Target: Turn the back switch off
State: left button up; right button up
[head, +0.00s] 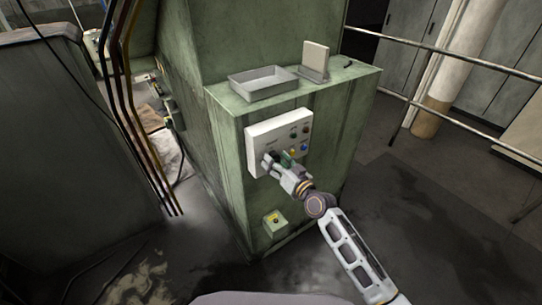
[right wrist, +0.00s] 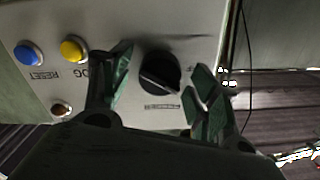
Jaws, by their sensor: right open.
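A white control panel (head: 262,132) is fixed to the front of the green machine cabinet. My right gripper (head: 277,158) is at the panel's lower left part in the head view. In the right wrist view my right gripper (right wrist: 160,90) is open, with one green-padded finger on each side of a black rotary switch (right wrist: 159,72). The fingers look apart from the knob; the depth between them is hard to judge. The switch's label is too small to read. In the head view the gripper largely hides this switch. My left gripper does not show.
A yellow button (right wrist: 73,49) and a blue button (right wrist: 28,53) sit beside the switch. A grey tray (head: 263,83) rests on the cabinet (head: 340,110). A small yellow-green box (head: 274,222) is low on its front. A railing (head: 450,55) runs at the right.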

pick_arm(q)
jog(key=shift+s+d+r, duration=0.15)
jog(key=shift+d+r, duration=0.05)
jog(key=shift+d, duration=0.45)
pick_arm(e)
jog(key=shift+m, duration=1.1)
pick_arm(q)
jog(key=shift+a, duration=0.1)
